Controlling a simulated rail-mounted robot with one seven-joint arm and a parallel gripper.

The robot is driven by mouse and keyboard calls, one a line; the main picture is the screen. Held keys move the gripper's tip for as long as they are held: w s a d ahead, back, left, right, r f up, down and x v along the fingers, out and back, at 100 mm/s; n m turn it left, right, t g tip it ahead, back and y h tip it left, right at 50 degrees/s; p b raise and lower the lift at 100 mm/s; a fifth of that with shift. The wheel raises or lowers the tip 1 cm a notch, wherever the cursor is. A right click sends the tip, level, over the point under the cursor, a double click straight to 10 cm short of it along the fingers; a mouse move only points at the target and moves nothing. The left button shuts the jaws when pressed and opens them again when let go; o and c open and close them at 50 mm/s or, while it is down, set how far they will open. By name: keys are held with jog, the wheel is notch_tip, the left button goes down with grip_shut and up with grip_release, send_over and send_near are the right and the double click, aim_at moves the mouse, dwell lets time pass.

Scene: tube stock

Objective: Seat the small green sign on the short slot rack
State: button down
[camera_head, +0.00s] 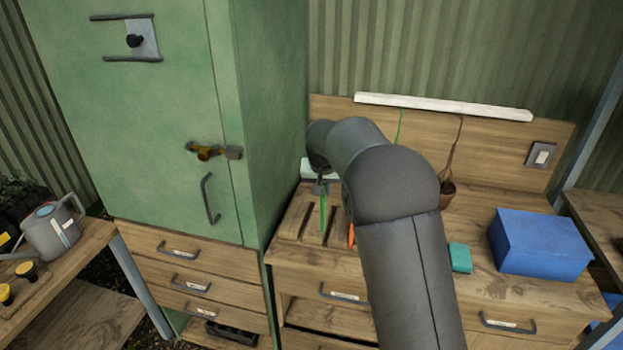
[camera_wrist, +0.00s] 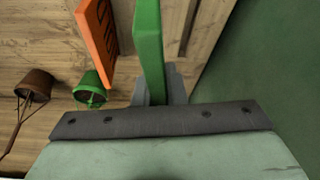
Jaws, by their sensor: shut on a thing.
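The small green sign (camera_head: 323,212) stands edge-on, a thin upright strip, below my gripper (camera_head: 320,187) in the head view. In the wrist view the green sign (camera_wrist: 149,45) runs up from between the grey fingers of my gripper (camera_wrist: 160,88), which is shut on it. A wooden slot rack (camera_head: 291,226) with dark slots lies under and beside it on the bench. Whether the sign's lower edge is inside a slot cannot be told. An orange sign (camera_wrist: 97,38) stands beside the green one; its edge (camera_head: 351,236) shows next to my arm in the head view.
A tall green cabinet (camera_head: 273,120) stands close on the left. A brown pot (camera_head: 447,190) is by the backboard; a green pot (camera_wrist: 90,88) shows in the wrist view. A blue box (camera_head: 540,245) and a teal block (camera_head: 460,257) sit to the right. My arm hides the bench middle.

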jog(key=w+a+f+m+p, duration=0.1)
jog(key=w+a+f+m, duration=0.15)
jog(key=w+a, duration=0.3)
jog(key=shift+n+h, duration=0.25)
jog(key=shift+h, duration=0.05)
jog(key=shift+w+d+f+b, duration=0.15)
jog(key=shift+f+b, duration=0.5)
jog(key=shift+f, duration=0.5)
jog(key=shift+w+f+b, duration=0.1)
jog(key=shift+f+b, duration=0.5)
jog(key=shift+f, duration=0.5)
jog(key=shift+w+d+f+b, duration=0.15)
jog(key=shift+f+b, duration=0.5)
jog(key=shift+f, duration=0.5)
jog(key=shift+f, duration=0.2)
jog(key=c, duration=1.4)
grip_release()
jog(key=shift+r, duration=0.1)
jog(key=b+v, duration=0.3)
jog(key=v, duration=1.4)
jog(key=shift+r, duration=0.15)
